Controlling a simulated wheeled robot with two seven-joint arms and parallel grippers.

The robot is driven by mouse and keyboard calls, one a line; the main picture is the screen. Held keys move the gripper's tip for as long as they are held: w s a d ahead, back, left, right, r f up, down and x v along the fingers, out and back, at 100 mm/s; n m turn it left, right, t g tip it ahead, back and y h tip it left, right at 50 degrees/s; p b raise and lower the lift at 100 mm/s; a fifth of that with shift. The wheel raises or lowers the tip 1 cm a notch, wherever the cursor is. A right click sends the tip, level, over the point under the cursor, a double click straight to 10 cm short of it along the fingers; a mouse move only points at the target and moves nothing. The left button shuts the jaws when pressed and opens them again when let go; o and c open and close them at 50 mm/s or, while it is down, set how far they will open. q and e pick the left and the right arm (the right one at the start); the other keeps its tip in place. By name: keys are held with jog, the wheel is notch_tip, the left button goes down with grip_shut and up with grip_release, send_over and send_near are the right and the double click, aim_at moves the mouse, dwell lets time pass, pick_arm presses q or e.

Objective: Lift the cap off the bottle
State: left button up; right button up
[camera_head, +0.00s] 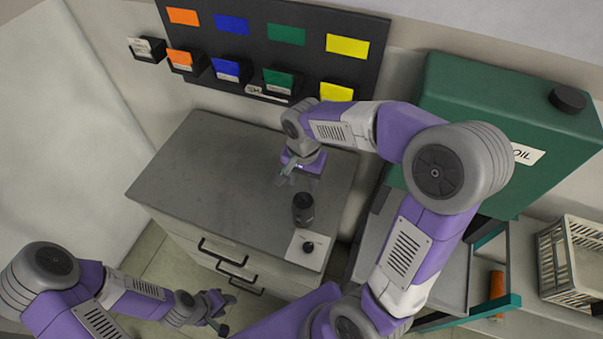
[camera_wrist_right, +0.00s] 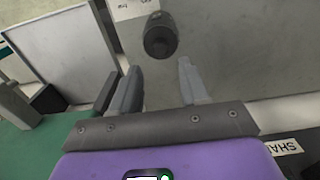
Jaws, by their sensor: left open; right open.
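A dark bottle (camera_head: 303,212) stands upright on the grey cabinet top (camera_head: 205,175), near its front right part. In the right wrist view the bottle (camera_wrist_right: 160,24) is seen from above with its round black cap (camera_wrist_right: 158,43) facing the camera. My right gripper (camera_head: 297,181) is open and empty above the cabinet, behind the bottle and apart from it. In the right wrist view its two fingers (camera_wrist_right: 160,70) are spread, with the bottle beyond the gap between them. My left gripper (camera_head: 220,312) is open and empty, low in front of the cabinet.
A white card (camera_head: 299,257) with a small black piece (camera_head: 308,247) lies at the cabinet's front right corner. A green oil tank (camera_head: 480,120) stands at right. Small bins (camera_head: 228,69) hang on the wall panel. The cabinet's left half is clear.

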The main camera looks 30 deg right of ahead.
aim_at(303, 195)
notch_tip(303, 195, down, 7)
jog(key=b, duration=0.5)
jog(key=shift+c, duration=0.4)
grip_shut()
notch_tip(303, 195, up, 5)
jog(key=p, duration=0.3)
jog(key=shift+f+p, duration=0.1)
jog(key=shift+p, duration=0.3)
jog(key=shift+f, duration=0.1)
